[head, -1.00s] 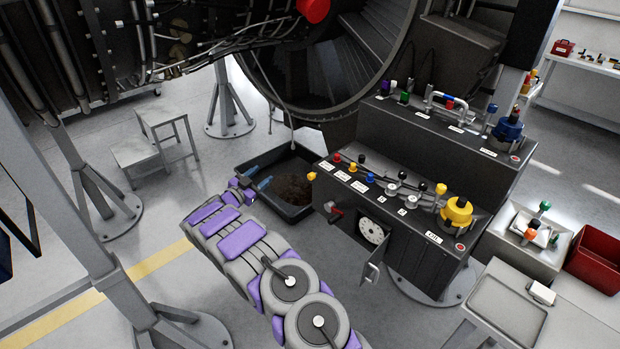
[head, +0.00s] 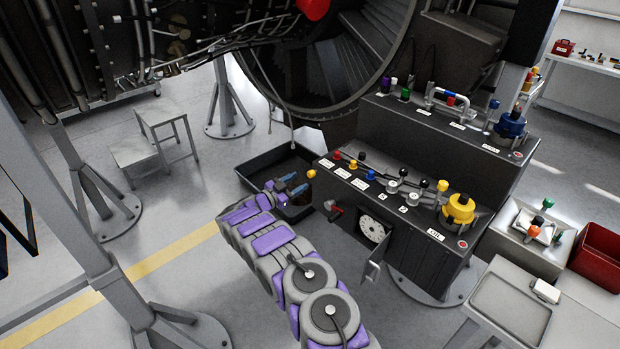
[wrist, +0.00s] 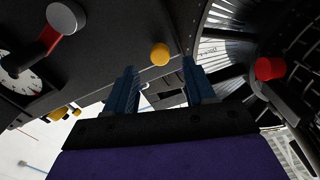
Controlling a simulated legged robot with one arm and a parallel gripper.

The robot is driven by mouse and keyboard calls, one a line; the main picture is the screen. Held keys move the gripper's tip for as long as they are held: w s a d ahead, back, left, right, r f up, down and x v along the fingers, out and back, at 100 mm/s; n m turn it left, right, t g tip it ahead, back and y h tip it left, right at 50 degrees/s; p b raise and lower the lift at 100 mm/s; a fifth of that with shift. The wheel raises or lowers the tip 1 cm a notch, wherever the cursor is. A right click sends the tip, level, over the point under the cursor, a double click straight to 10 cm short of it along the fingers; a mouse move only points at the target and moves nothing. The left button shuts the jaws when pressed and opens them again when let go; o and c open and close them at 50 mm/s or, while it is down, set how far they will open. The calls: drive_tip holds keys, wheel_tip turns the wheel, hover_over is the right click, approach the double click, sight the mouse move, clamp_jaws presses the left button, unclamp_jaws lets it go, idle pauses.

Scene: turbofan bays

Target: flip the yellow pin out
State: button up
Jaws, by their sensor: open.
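The yellow pin (head: 311,174) shows as a small round yellow knob at the left end of the dark console's front. My gripper (head: 294,183) is just left of it, with its blue fingers pointing toward it. In the wrist view the yellow knob (wrist: 160,54) appears between the two blue fingertips of my gripper (wrist: 160,70), slightly beyond them. The fingers are apart and nothing is held between them. I cannot tell the exact gap in depth between fingertips and knob.
The dark console (head: 345,203) carries several coloured knobs and levers on top. A red-handled lever (head: 333,210), a white dial (head: 372,231) and an open small door (head: 373,271) are on its front. A black drip tray (head: 262,170) lies on the floor behind my gripper.

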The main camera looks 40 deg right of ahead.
sight(309, 175)
drive_tip(key=d, duration=0.2)
drive_tip(key=d+b, duration=0.1)
drive_tip(key=d, duration=0.4)
drive_tip(key=shift+w, duration=0.3)
drive_tip(key=shift+c, duration=0.2)
clamp_jaws()
